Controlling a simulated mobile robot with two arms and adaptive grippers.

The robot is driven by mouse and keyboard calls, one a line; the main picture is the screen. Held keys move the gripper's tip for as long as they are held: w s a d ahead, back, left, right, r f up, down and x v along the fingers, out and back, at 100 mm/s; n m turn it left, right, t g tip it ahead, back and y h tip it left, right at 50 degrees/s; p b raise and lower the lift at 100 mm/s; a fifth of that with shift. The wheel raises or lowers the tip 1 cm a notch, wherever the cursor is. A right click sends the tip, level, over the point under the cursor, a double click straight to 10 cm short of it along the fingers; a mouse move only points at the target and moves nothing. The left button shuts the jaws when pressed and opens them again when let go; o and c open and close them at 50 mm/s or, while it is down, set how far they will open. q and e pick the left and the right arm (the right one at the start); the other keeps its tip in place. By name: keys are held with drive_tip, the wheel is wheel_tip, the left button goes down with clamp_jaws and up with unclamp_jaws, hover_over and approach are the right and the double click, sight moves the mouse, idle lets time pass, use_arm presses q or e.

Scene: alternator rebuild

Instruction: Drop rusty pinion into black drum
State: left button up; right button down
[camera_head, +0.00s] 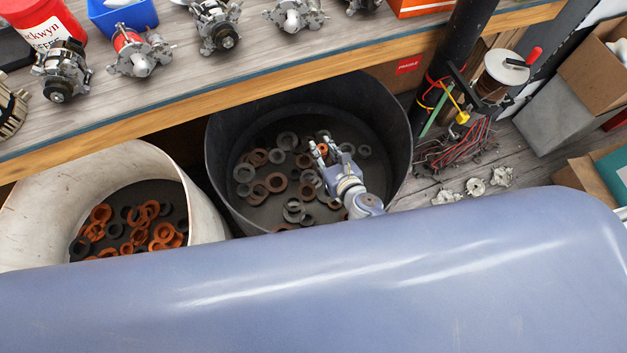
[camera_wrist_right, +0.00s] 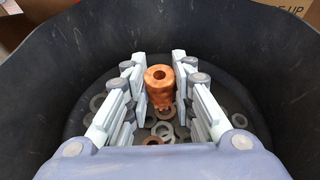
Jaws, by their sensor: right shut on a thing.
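The rusty pinion (camera_wrist_right: 160,84) is a small orange-brown toothed part with a hole in its end. My right gripper (camera_wrist_right: 160,92) is shut on it, with a finger on each side. In the head view, the pinion (camera_head: 322,149) shows as a small orange spot between the fingertips of my right gripper (camera_head: 326,152). The black drum (camera_head: 221,150) stands in front of the bench. The gripper and pinion are inside its mouth, above several grey and rusty rings on its floor. The drum wall (camera_wrist_right: 45,85) surrounds the gripper in the wrist view. My left gripper is not in view.
A white drum (camera_head: 35,215) with orange and dark rings stands left of the black drum. The bench (camera_head: 200,98) with several alternators overhangs behind. A dark post with wires (camera_head: 460,60) and cardboard boxes (camera_head: 600,70) are at the right.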

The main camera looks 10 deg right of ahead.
drive_tip(key=shift+r, duration=0.1)
drive_tip(key=c, duration=1.3)
unclamp_jaws()
drive_tip(key=shift+s, duration=0.1)
drive_tip(key=v, duration=1.2)
